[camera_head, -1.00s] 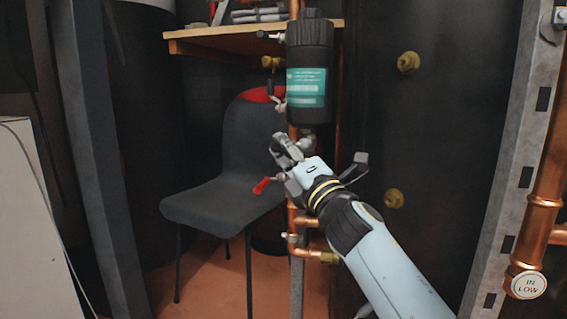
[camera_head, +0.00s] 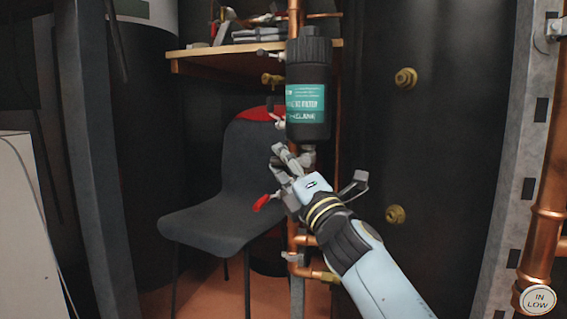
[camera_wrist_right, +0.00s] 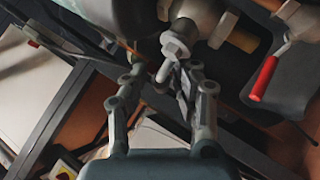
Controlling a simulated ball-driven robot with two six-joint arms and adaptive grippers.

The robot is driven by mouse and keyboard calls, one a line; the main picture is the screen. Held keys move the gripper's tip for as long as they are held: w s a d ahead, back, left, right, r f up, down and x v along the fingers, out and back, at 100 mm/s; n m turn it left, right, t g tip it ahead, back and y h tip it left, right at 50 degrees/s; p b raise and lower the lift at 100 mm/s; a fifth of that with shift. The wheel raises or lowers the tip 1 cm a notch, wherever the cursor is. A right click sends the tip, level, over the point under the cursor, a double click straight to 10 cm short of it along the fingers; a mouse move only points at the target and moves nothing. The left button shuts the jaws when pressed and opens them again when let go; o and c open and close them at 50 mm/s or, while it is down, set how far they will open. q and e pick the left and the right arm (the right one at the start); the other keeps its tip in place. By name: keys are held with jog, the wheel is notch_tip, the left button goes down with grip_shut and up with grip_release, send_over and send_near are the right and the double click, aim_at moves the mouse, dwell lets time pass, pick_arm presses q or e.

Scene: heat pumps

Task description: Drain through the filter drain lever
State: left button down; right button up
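The filter (camera_head: 308,112) is an upright black cylinder with a teal label, on a copper pipe in the middle of the head view. My right gripper (camera_head: 286,158) is just below the filter's base, pointing up and left. In the right wrist view my right gripper (camera_wrist_right: 163,82) has its fingers spread, with a grey metal drain fitting (camera_wrist_right: 174,48) near and between the tips. I cannot tell whether they touch it. A red-handled lever (camera_head: 264,202) shows left of the gripper; it also shows in the right wrist view (camera_wrist_right: 264,78). My left gripper is not in view.
A dark chair (camera_head: 225,205) stands behind the pipework, below a wooden shelf (camera_head: 225,57). A large black tank with brass fittings (camera_head: 405,78) is to the right. A grey metal post (camera_head: 95,170) is at left and a perforated frame (camera_head: 505,180) at right.

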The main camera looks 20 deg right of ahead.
jog(key=shift+o, duration=0.7)
jog(key=shift+s+f, duration=0.25)
jog(key=shift+s, duration=0.05)
jog(key=v, duration=1.1)
jog(key=shift+s, duration=0.15)
